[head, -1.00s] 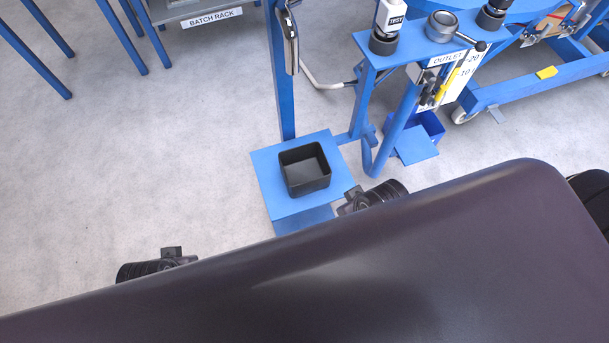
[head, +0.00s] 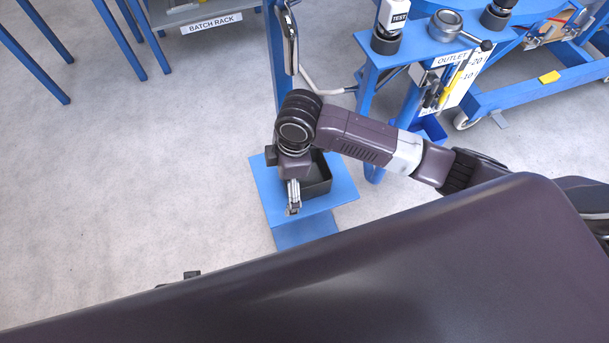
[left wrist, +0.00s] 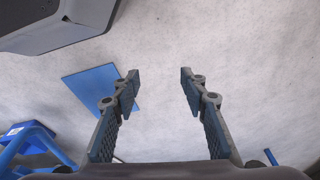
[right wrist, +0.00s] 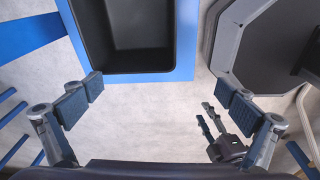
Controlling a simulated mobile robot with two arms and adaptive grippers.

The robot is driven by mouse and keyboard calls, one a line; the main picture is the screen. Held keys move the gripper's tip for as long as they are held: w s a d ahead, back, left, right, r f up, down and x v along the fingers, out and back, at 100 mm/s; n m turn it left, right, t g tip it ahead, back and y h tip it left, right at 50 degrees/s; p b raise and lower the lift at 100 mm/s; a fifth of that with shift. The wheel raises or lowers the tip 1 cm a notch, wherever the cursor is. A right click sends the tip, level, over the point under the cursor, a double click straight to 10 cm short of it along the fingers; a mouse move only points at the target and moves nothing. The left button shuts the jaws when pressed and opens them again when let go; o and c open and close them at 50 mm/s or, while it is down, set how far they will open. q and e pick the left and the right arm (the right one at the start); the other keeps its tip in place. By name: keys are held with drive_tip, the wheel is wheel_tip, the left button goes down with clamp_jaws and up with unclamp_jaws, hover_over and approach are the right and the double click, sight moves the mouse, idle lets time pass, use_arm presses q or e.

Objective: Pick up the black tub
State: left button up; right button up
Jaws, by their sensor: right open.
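The black tub (head: 318,178) is an open, square-rimmed box standing upright on a small blue platform (head: 338,196). In the head view my right gripper (head: 293,203) hangs over the tub's left front side, and the arm hides much of the tub. In the right wrist view the tub (right wrist: 140,35) looks empty and lies beyond the fingertips. My right gripper (right wrist: 160,92) is open with nothing between its fingers. My left gripper (left wrist: 159,80) is open and empty over the floor. The head view shows only a sliver of the left hand at the dark body's edge.
A blue post (head: 276,60) rises behind the platform. The blue outlet stand (head: 368,85) with a yellow-marked gauge is to its right. A blue wheeled frame (head: 530,92) stands farther right, and the batch rack (head: 190,14) is behind.

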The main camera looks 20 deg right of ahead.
drive_tip(key=n+h, duration=0.1)
drive_tip(key=h, duration=0.1)
hover_over(305, 181)
drive_tip(key=a, duration=0.1)
use_arm(q)
wheel_tip(305, 181, down, 4)
drive_tip(key=s, duration=0.1)
use_arm(e)
drive_tip(key=shift+d+f+g+b, duration=0.15)
drive_tip(key=shift+f+b, duration=0.05)
drive_tip(key=shift+f, duration=0.3)
drive_tip(key=shift+d+f+g+b, duration=0.1)
drive_tip(key=shift+f+g+b, duration=0.1)
drive_tip(key=shift+f, duration=0.3)
drive_tip(key=f, duration=0.1)
drive_tip(key=f+b, duration=0.1)
drive_tip(key=f, duration=0.2)
drive_tip(key=shift+d, duration=0.25)
drive_tip(key=shift+f, duration=0.45)
use_arm(q)
wheel_tip(305, 181, up, 7)
drive_tip(key=w, duration=0.2)
drive_tip(key=shift+w+r, duration=0.1)
drive_tip(key=shift+d, duration=0.1)
use_arm(e)
drive_tip(key=c, duration=1.4)
drive_tip(key=shift+r, duration=0.15)
